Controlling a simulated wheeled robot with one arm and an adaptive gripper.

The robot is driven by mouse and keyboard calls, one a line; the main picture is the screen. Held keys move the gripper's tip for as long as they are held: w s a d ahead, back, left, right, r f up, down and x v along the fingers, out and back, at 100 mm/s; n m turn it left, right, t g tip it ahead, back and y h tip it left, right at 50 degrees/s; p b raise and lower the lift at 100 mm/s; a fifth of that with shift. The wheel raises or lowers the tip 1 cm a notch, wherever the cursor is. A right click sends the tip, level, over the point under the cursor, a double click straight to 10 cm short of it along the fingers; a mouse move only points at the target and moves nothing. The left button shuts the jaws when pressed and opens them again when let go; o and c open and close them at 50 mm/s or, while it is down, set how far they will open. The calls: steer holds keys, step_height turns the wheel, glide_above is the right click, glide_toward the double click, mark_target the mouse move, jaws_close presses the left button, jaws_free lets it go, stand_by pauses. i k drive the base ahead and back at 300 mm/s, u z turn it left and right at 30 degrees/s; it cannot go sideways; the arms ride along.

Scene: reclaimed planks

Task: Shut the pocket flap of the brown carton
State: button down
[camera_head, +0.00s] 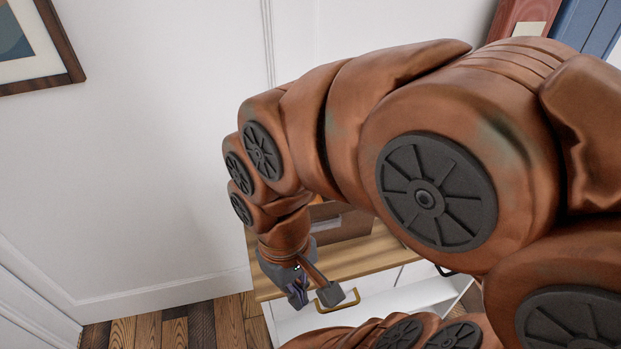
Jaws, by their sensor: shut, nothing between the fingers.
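The brown carton (350,227) stands on the wooden top of a white cabinet, mostly hidden behind my arm. Only part of its side shows, with a pale strip across it. I cannot tell whether its pocket flap is open or shut. My gripper (314,293) points down at the front edge of the cabinet top, in front of and below the carton in the picture. It is shut and empty, and looks apart from the carton.
The wooden cabinet top (356,259) has a bare strip in front of the carton. A brass handle (338,303) shows on the white cabinet front below my gripper. Red and blue upright objects (585,22) show at the top right. A white wall and plank floor (165,327) lie left.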

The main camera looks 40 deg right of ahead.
mark_target(331, 208)
steer(key=z, duration=1.15)
steer(key=k, duration=1.55)
steer(key=u, duration=0.75)
steer(key=i, duration=0.9)
steer(key=z, duration=0.3)
